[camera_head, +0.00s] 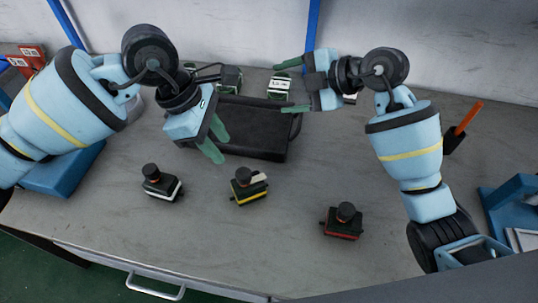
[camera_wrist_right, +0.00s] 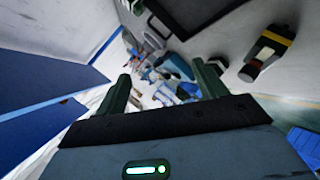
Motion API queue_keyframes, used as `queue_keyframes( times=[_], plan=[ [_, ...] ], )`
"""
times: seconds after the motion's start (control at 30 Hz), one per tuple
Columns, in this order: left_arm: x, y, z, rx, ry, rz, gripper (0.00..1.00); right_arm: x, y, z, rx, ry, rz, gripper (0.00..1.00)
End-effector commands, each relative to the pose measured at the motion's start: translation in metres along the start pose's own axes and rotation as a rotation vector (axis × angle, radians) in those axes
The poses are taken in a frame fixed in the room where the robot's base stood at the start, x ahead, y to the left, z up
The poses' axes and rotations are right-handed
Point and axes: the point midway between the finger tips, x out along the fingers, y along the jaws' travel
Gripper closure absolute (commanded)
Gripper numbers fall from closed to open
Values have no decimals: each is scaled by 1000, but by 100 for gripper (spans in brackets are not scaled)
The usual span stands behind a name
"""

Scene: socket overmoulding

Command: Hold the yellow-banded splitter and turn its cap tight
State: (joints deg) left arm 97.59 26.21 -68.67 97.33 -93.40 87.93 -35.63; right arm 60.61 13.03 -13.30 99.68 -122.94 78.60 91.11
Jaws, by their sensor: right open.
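The yellow-banded splitter (camera_head: 249,192) stands in the middle front of the table in the head view, its dark round cap (camera_head: 243,175) on top. A pale patch shows beside the cap. My left gripper (camera_head: 224,150) is above and behind it, green fingers apart and nothing seen between them. My right gripper (camera_head: 280,88) is further back, over the black tray's far right, open and empty and pointing left. In the right wrist view its open fingers (camera_wrist_right: 165,85) show at both sides. A dark splitter with a pale yellowish band (camera_wrist_right: 268,48) shows there at upper right.
A white-banded splitter (camera_head: 162,187) stands to the left and a red-banded one (camera_head: 342,225) to the right. A black tray (camera_head: 255,143) lies behind. Green-and-black boxes (camera_head: 230,80) stand at the back. An orange-handled tool (camera_head: 467,118) is at right.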

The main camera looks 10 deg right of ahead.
Motion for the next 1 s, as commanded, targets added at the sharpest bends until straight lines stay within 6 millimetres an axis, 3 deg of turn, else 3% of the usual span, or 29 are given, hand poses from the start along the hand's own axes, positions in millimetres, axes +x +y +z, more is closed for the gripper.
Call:
queue_keyframes(
  times=[0.1, 0.2, 0.43, 0.6, 1.0],
  plan=[
    [0, 0, 0, 0, 0, 0, 64, 29, -34, -23, 88, 11, -220, 29],
    [0, 0, 0, 0, 0, 0, 64, 45, -65, -36, 162, -20, -398, 29],
    [0, 0, 0, 0, 0, 0, 64, 55, -121, -47, 286, -156, -695, 29],
    [0, 0, 0, 0, 0, 0, 64, 54, -139, -47, 326, -224, -786, 29],
    [0, 0, 0, 0, 0, 0, 64, 62, -151, -47, 335, -236, -803, 29]
  ],
)
